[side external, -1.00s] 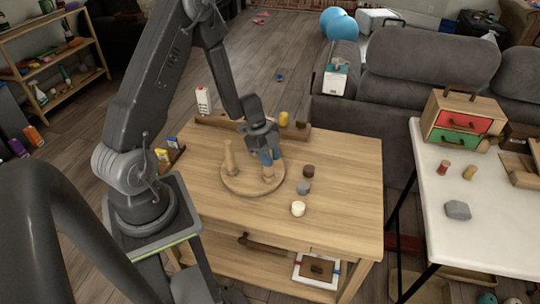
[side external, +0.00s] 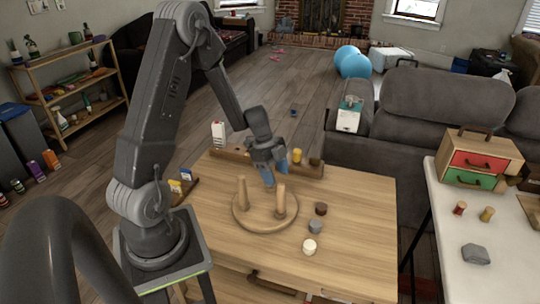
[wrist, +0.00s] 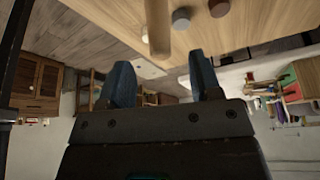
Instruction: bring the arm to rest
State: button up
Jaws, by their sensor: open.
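My gripper (side external: 281,168) is open and empty. Its two blue fingers hang above the far side of a round wooden board (side external: 262,222) on the wooden table. Two upright wooden pegs stand on the board, a left peg (side external: 243,193) and a right peg (side external: 280,200). In the side view the fingertips are apart from the right peg. In the wrist view my gripper (wrist: 160,68) shows both fingers spread with nothing between them. A peg (wrist: 158,25) shows past the fingertips there.
A brown disc (side external: 321,209), a grey disc (side external: 315,227) and a white disc (side external: 309,246) lie right of the board. A wooden rack (side external: 310,171) runs along the table's back edge. The table's front right is clear.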

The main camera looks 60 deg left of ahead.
jog(key=v, duration=0.7)
jog(key=s+d+r+n+y, duration=0.25)
jog(key=d+r+n, duration=0.25)
jog(key=d+r, duration=0.55)
jog(key=s+d+r+n+t+y, duration=0.1)
jog(key=s+d+r+n+t, duration=0.2)
jog(key=s+d+r+n, duration=0.3)
jog(key=s+d+n, duration=0.2)
jog(key=s+d, duration=0.1)
jog(key=s, duration=0.1)
jog(key=shift+s+t+y, duration=0.3)
jog(key=shift+s+y, duration=0.05)
